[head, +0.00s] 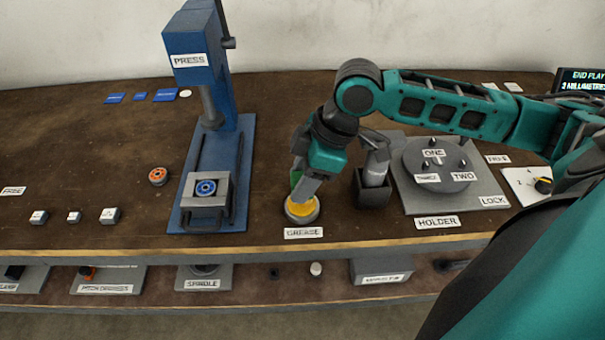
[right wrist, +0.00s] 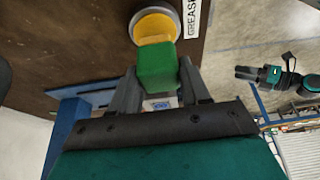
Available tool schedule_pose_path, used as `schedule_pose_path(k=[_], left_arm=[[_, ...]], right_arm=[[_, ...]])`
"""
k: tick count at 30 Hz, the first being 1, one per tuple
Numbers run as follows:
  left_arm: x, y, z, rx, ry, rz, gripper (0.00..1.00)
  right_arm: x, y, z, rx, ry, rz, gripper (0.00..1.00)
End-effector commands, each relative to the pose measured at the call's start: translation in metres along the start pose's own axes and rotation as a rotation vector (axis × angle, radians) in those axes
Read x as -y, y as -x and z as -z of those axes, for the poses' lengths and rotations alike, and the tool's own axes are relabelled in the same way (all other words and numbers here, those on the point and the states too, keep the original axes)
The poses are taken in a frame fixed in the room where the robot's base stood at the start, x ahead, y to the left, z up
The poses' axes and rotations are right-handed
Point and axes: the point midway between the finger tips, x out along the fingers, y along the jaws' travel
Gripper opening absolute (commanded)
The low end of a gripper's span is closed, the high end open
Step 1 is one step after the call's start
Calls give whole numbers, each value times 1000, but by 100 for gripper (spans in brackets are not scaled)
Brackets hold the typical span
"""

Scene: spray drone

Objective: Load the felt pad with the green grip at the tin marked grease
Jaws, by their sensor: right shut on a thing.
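My right gripper (head: 303,188) is shut on the green grip (right wrist: 157,68) of the felt pad, just above the tin marked grease (head: 302,217). In the right wrist view the green block is between both fingers. A yellow piece (right wrist: 158,54) shows at the far end of the grip, over the round tin (right wrist: 153,20). I cannot tell whether it touches the grease. In the head view the gripper hides most of the grip. My left gripper (right wrist: 247,73) shows small in the right wrist view, and its opening is unclear.
The blue press (head: 205,125) stands left of the tin, with an orange-topped round part (head: 158,176) beyond it. Right of the tin are a dark cup (head: 373,193) and the grey holder (head: 450,197). The table's front edge (head: 330,245) is close to the tin.

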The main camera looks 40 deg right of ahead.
Motion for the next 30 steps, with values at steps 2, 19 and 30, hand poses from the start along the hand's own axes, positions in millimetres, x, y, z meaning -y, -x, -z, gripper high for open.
schedule_pose_path(k=[2, 19, 30], left_arm=[[0, 4, 6, -1, 0, 0, 38], [1, 6, 11, -4, -1, 0, 38], [1, 5, 12, -6, -1, 1, 38]], right_arm=[[0, 8, 4, -2, 1, -1, 22], [-1, 45, 19, -2, 1, -2, 22], [-1, 46, 19, -2, 0, -2, 22]])
